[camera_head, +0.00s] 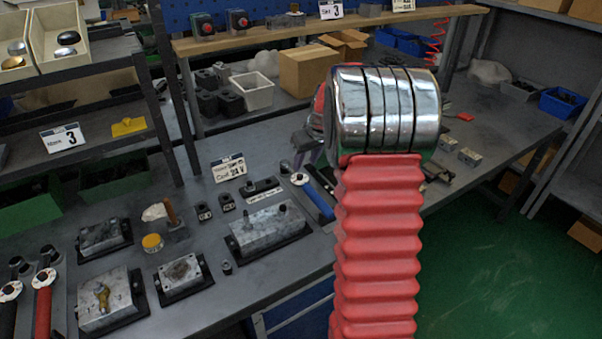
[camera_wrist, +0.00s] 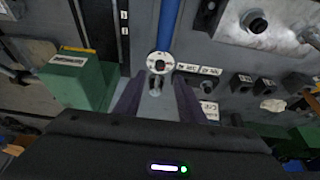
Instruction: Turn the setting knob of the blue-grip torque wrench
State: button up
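The blue-grip torque wrench (camera_head: 318,200) lies on the grey bench, partly behind my arm in the head view. Its white round setting knob (camera_head: 300,179) is at the far end of the blue grip. In the wrist view, the blue grip (camera_wrist: 169,25) runs up from the white knob (camera_wrist: 162,65), which has a dark and red centre. My gripper (camera_wrist: 160,80) is open, with a dark finger on either side of the wrench's metal end, just below the knob in the picture. The fingers look apart from the knob; their height above it is unclear. My arm mostly hides the gripper in the head view.
A metal valve block (camera_head: 268,229) stands beside the wrench, with small black blocks (camera_wrist: 240,83) nearby. A green block (camera_wrist: 77,82) is left of my gripper in the wrist view. Black-grip (camera_head: 8,318) and red-grip (camera_head: 43,312) wrenches lie at the far left.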

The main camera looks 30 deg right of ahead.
aim_at(300, 175)
jog(key=x, duration=0.7)
jog(key=shift+w+f, duration=0.1)
jog(key=shift+f, duration=0.05)
jog(key=shift+c, duration=0.2)
grip_shut()
jog(key=shift+a, duration=0.15)
